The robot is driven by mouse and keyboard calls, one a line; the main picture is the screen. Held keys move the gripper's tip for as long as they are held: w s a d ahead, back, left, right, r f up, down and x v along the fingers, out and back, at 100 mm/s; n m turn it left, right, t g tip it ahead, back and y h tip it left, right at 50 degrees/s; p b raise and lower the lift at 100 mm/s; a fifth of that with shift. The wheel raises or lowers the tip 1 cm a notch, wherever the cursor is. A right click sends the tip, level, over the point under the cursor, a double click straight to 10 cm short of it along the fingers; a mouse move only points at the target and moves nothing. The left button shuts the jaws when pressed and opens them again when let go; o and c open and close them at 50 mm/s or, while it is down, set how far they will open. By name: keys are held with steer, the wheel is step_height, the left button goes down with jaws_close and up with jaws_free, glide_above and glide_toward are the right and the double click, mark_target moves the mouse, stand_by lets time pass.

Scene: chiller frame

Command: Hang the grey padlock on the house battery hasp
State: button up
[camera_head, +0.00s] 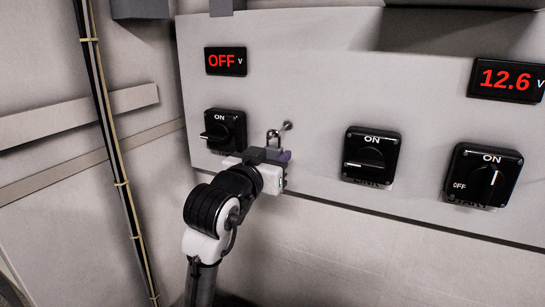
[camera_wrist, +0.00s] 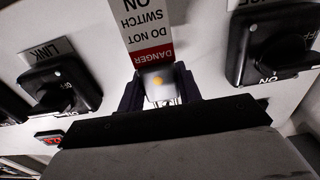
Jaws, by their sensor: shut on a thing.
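My gripper (camera_head: 268,156) is raised to the panel, just right of the left rotary switch. It is shut on the grey padlock (camera_wrist: 158,86), whose body shows between the two fingers in the wrist view. In the head view the padlock's shackle (camera_head: 273,136) stands up above the fingers; the body is mostly hidden by the gripper. A small metal hasp fitting (camera_head: 287,126) on the panel shows just right of the shackle's top. I cannot tell whether the shackle passes through it. The left switch (camera_head: 224,131) has its handle level, under a display reading OFF.
A LINK switch (camera_head: 371,155) and another switch (camera_head: 484,175) are on the panel to the right, with a 12.6 display (camera_head: 506,80) above. A red and white danger tag (camera_wrist: 146,30) shows beyond the padlock in the wrist view. Cables (camera_head: 107,130) run down the left wall.

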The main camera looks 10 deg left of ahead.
steer(key=o, duration=1.2)
steer(key=shift+c, duration=0.2)
